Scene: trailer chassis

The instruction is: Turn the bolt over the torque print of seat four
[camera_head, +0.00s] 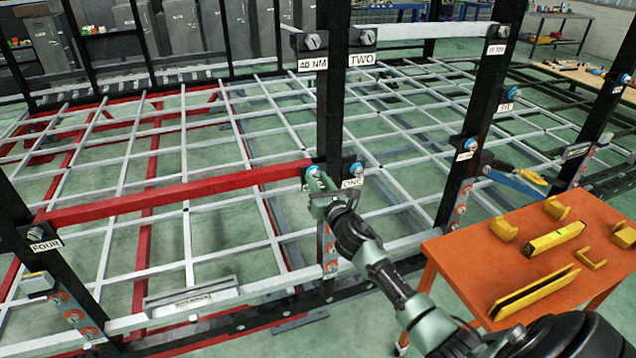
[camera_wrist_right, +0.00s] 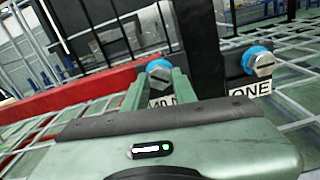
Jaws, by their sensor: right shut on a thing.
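My right gripper (camera_head: 317,184) is at the post's lower bracket, at the right end of the red bar (camera_head: 180,195). It is shut on a silver bolt (camera_head: 313,172) with a blue ring. In the right wrist view the two green fingers (camera_wrist_right: 160,84) stand at either side of this bolt (camera_wrist_right: 159,70). A print starting with "40" (camera_wrist_right: 161,102) shows below it, partly hidden by the fingers. The label FOUR (camera_head: 45,246) is under a plain bolt at the bar's left end. My left gripper is not in view.
Just right of the held bolt is another blue-ringed bolt (camera_wrist_right: 258,62) over the label ONE (camera_wrist_right: 249,89). Black posts (camera_head: 474,130) and a white lattice (camera_head: 150,140) surround the spot. An orange table (camera_head: 455,252) with yellow parts stands at the right.

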